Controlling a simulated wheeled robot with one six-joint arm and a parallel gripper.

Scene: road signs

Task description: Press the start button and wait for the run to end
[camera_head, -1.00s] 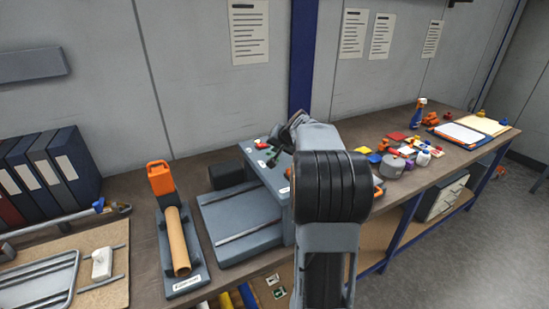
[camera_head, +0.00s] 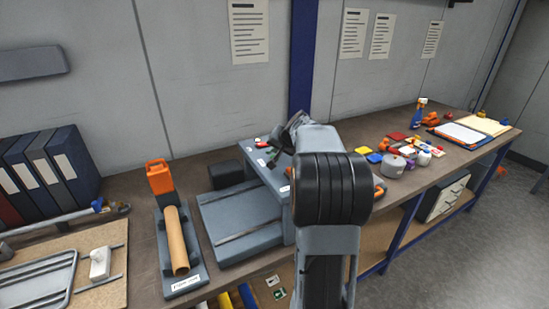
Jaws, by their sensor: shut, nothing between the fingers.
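A grey machine (camera_head: 238,222) with a flat bed stands on the workbench in the middle of the view. Its raised box on the right carries a control panel (camera_head: 258,160) on top, with small red and green parts. They are too small to tell which is the start button. My gripper (camera_head: 274,154) is shut and empty, pointing down at the panel. My own arm hides much of the box's right side. I cannot tell whether the fingertips touch a button.
Left of the machine, a brown roll (camera_head: 176,240) lies in a dark holder with an orange part (camera_head: 160,177) behind it. Binders (camera_head: 48,172) stand at far left. Small coloured objects (camera_head: 395,163) and a clipboard (camera_head: 460,132) lie on the bench to the right.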

